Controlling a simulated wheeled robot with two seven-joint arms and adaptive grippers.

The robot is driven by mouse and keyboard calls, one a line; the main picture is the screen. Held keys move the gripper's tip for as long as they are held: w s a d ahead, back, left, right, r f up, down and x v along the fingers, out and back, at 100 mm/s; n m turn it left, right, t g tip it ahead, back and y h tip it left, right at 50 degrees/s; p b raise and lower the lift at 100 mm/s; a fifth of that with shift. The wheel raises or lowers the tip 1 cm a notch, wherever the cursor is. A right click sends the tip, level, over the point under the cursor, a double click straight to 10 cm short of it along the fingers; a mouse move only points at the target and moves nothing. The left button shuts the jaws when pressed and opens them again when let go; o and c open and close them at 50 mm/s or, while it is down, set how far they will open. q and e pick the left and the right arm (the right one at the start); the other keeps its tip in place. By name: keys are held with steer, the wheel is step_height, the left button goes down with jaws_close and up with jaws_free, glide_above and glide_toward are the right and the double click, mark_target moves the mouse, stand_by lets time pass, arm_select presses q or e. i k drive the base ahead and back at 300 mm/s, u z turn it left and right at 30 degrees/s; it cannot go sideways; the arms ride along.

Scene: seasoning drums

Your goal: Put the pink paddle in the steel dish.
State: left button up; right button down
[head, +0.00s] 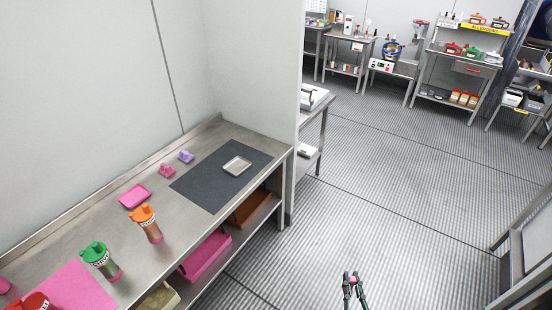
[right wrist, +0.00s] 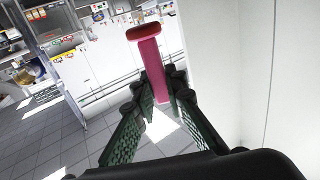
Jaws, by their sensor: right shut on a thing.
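The steel dish (head: 237,166) is a small, shallow, rounded rectangle. It lies on a dark grey mat (head: 195,184) on the steel bench at the left of the head view and looks empty. My right gripper (head: 354,280) is at the bottom of the head view, to the right of the bench and apart from it. In the right wrist view, my right gripper (right wrist: 161,88) is shut on the pink paddle (right wrist: 153,70). The paddle has a long flat pink shaft with a darker red crosspiece at its far end. My left gripper is not in view.
On the bench (head: 228,132) are a pink tray (head: 134,196), pink (head: 167,170) and purple (head: 186,156) small items, and orange-topped (head: 145,223) and green-topped (head: 100,262) shakers. A wall rises behind the bench. The floor to the right is open.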

mark_target(240, 170)
steer(key=z, duration=0.25)
steer(key=i, duration=1)
steer(key=u, duration=0.45)
steer(key=i, duration=0.85)
steer(key=u, duration=0.5)
